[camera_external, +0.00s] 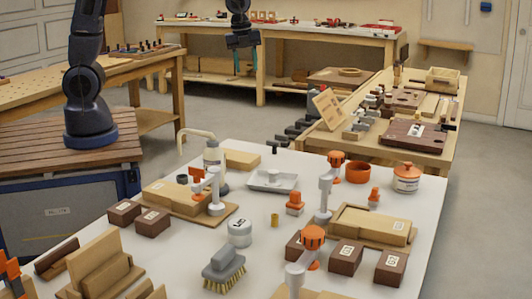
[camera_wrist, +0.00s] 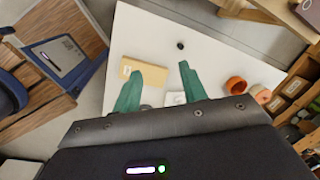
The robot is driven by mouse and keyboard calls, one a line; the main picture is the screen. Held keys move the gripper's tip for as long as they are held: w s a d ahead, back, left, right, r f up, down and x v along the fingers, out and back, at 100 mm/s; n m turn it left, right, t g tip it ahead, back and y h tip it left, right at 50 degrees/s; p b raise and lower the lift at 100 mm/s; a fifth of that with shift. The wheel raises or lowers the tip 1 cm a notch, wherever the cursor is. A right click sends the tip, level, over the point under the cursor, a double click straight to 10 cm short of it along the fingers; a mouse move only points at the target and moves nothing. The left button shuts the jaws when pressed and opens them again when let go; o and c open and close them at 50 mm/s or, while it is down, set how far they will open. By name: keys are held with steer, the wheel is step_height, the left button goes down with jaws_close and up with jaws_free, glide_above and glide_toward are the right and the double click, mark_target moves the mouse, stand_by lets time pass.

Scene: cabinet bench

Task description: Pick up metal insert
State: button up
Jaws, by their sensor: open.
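A small dark round piece (camera_external: 274,148) stands near the far edge of the white table; it may be the metal insert. In the wrist view the same dark piece (camera_wrist: 180,45) lies beyond the fingertips, on bare white surface. A small brass-coloured cylinder (camera_external: 275,220) stands mid-table; I cannot tell for sure which piece is the insert. My gripper (camera_external: 242,46) hangs high above and beyond the table's far end. In the wrist view my gripper (camera_wrist: 165,68) has its two green fingers apart, with nothing between them.
A tan block (camera_external: 243,159) and a light tray (camera_external: 272,180) are near the dark piece. An orange bowl (camera_external: 358,172) and a lidded jar (camera_external: 406,178) stand to the right. Orange-topped clamps, brown blocks and a brush (camera_external: 223,270) crowd the nearer table.

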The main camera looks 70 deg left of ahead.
mark_target(275, 150)
steer(key=w+d+f+m+g, duration=0.1)
steer(key=w+d+f+m, duration=0.3)
steer(key=f, duration=0.4)
steer(key=w+d+f+m, duration=0.4)
steer(key=f+m, duration=0.1)
steer(key=f, duration=1.3)
steer(key=shift+s+a+f, duration=0.2)
steer(key=shift+s+f, duration=0.15)
steer(key=shift+f, duration=0.05)
jaws_close()
